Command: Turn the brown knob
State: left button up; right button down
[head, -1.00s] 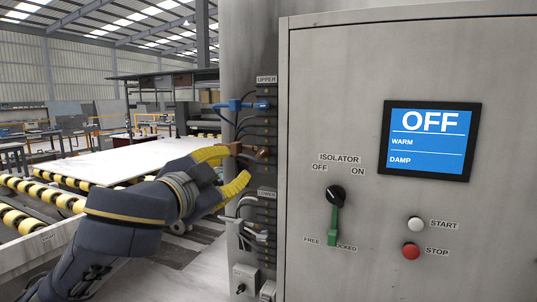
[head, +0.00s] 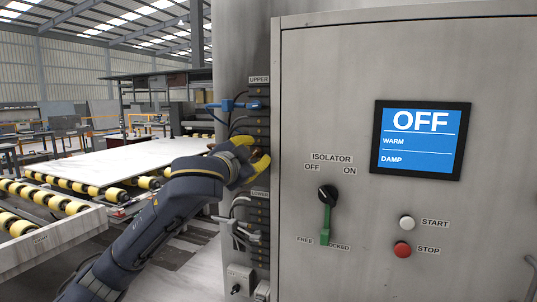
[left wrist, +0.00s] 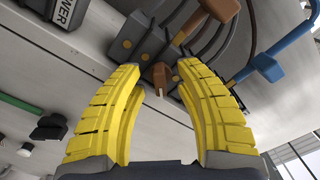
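My left gripper (head: 258,162) is at the narrow terminal column beside the cabinet, between the UPPER and LOWER labels. In the left wrist view, its two yellow fingers (left wrist: 160,92) are apart. A small brown knob (left wrist: 160,77) shows between the fingertips, with a gap visible on each side, so it does not look gripped. A brown piece (left wrist: 222,12) on a connector arm shows beyond the right finger. In the head view, the fingers largely hide the brown knob. My right gripper is not in view.
A blue connector (head: 235,105) sticks out from the column above my gripper, and grey connectors (head: 240,207) sit below. The cabinet carries a screen reading OFF (head: 421,140), a black isolator knob with green lever (head: 326,215), and START (head: 407,223) and STOP (head: 402,250) buttons. Rollers hold a slab (head: 120,160).

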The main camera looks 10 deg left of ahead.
pick_arm(q)
jog(key=shift+w, duration=0.4)
grip_shut()
